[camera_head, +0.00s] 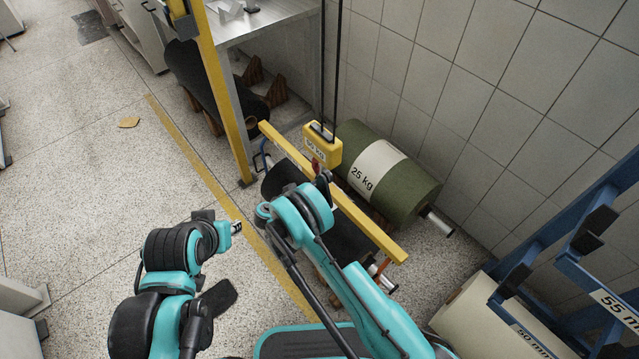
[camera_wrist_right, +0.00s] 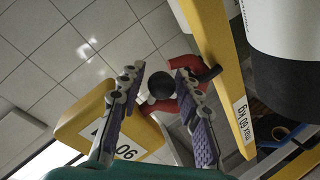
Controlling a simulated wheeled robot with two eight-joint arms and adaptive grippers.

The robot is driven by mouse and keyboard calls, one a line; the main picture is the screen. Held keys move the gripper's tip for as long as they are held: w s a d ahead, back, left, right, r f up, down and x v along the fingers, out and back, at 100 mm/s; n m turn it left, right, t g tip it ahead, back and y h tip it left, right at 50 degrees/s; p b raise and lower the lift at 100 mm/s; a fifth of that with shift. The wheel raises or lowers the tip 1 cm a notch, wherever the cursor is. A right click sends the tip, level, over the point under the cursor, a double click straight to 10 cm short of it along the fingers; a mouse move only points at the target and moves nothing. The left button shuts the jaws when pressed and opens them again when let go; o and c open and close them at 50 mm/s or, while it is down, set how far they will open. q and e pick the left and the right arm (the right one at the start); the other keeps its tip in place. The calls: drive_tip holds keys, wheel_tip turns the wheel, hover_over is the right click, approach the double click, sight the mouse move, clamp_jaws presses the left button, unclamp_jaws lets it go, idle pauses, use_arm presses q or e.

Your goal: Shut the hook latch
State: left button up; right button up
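The red hook (camera_head: 316,164) hangs under a yellow hoist block (camera_head: 323,144) and meets the yellow lifting beam (camera_head: 345,205). In the right wrist view the red hook (camera_wrist_right: 186,92) shows behind a round black knob (camera_wrist_right: 161,86), and I cannot tell whether its latch is shut. My right gripper (camera_head: 324,178) is up at the hook. In its wrist view the right gripper's (camera_wrist_right: 157,69) two fingers are apart, on either side of the knob, with no clear contact. My left gripper (camera_head: 237,228) is low at the left, away from the hook; its fingers are too small to judge.
A green roll (camera_head: 405,185) labelled 25 kg lies by the tiled wall. A dark roll (camera_head: 340,235) lies under the beam. A blue rack (camera_head: 585,265) stands at the right, a yellow post (camera_head: 222,85) at the back left. The floor at left is mostly clear.

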clamp_jaws()
drive_tip(key=n, duration=0.1)
drive_tip(key=r+n+g, duration=0.1)
drive_tip(key=r+n+h, duration=0.1)
drive_tip(key=n, duration=0.1)
drive_tip(key=shift+s+d+r+g, duration=0.2)
drive_tip(key=shift+s+r+g, duration=0.05)
drive_tip(key=shift+s+g, duration=0.15)
drive_tip(key=o, duration=0.5)
unclamp_jaws()
drive_tip(key=v, duration=0.8)
